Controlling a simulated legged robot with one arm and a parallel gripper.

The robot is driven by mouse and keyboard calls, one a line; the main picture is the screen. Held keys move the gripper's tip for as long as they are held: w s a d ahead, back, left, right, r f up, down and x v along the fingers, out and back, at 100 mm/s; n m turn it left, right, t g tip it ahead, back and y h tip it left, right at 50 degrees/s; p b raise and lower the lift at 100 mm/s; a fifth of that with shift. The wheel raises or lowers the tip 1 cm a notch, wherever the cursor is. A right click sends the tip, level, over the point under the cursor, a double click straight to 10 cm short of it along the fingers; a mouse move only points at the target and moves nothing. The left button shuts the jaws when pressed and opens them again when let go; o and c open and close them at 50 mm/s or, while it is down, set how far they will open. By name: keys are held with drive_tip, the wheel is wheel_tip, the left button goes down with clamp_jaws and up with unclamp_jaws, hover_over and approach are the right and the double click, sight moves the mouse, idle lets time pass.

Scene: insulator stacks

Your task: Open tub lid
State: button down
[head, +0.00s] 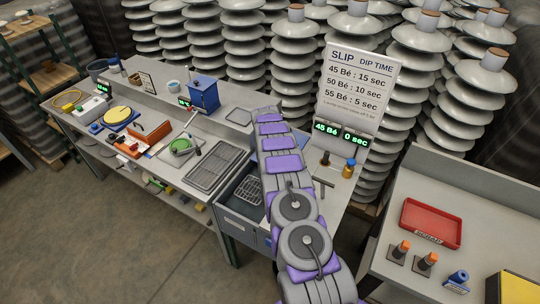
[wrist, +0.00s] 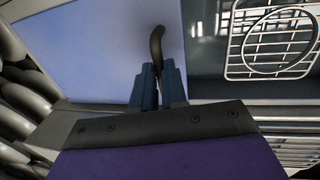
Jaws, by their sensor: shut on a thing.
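The tub (head: 243,221) is a grey bin set in the bench, partly behind my arm in the head view. Its dark inside shows with a wire rack (head: 249,190) in it. The rack also shows at the upper right of the wrist view (wrist: 275,45). A flat pale blue-grey panel, which looks like the lid (wrist: 85,48), lies left of that opening in the wrist view. My gripper (wrist: 158,72) is shut on a dark curved handle (wrist: 156,42) in front of the panel. My arm hides the gripper and most of the lid in the head view.
A slotted drain tray (head: 215,167) lies left of the tub. A sign (head: 350,87) and green displays (head: 341,134) stand behind, right of my arm. A red tray (head: 431,223) is on the right bench. Insulator stacks line the back.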

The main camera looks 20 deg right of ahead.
drive_tip(key=c, duration=1.2)
unclamp_jaws()
drive_tip(key=shift+o, duration=0.2)
wheel_tip(320, 180, up, 17)
drive_tip(key=s+a+p, duration=0.2)
drive_tip(key=shift+a, duration=0.3)
